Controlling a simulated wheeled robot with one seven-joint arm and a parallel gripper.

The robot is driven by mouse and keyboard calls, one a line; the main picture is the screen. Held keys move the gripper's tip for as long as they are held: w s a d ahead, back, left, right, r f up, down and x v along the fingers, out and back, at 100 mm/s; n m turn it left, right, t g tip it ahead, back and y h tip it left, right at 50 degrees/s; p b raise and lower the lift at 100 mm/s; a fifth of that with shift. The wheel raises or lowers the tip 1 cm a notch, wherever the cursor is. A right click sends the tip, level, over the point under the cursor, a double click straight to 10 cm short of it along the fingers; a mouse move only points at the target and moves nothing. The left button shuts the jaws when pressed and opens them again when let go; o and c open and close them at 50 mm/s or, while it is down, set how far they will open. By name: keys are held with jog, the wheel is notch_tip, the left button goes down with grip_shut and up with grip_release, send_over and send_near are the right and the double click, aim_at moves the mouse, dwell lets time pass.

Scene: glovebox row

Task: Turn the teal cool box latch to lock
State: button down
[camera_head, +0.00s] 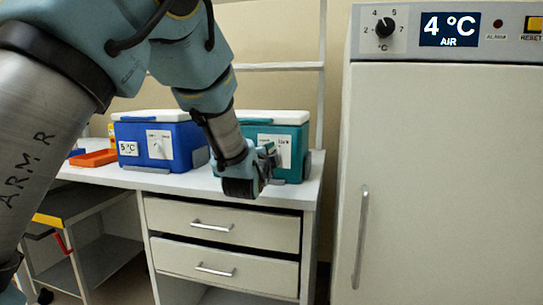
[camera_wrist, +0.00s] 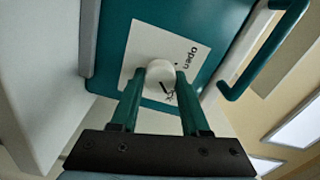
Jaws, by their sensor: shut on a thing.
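The teal cool box (camera_head: 290,135) with a white lid stands on the white bench, partly hidden behind my arm in the head view. Its teal front also fills the upper wrist view (camera_wrist: 187,20). A white label plate (camera_wrist: 137,47) on that front bears the word "open"; its other word is partly covered. The latch (camera_wrist: 160,70) is a round white knob on the plate. My gripper (camera_wrist: 160,92) is shut on the latch, with one finger at each side. In the head view, my gripper (camera_head: 264,163) is at the box's front.
A blue cool box (camera_head: 185,140) with a white lid stands to the left on the bench. Orange (camera_head: 92,158) and blue trays lie farther left. Two drawers (camera_head: 222,222) are below. A tall cabinet (camera_head: 450,180) stands at the right.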

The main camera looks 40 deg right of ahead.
jog(key=shift+c, duration=1.9)
grip_release()
jog(key=b+v, duration=0.1)
jog(key=v, duration=0.9)
jog(key=shift+s+a, duration=0.2)
jog(key=shift+a, duration=0.15)
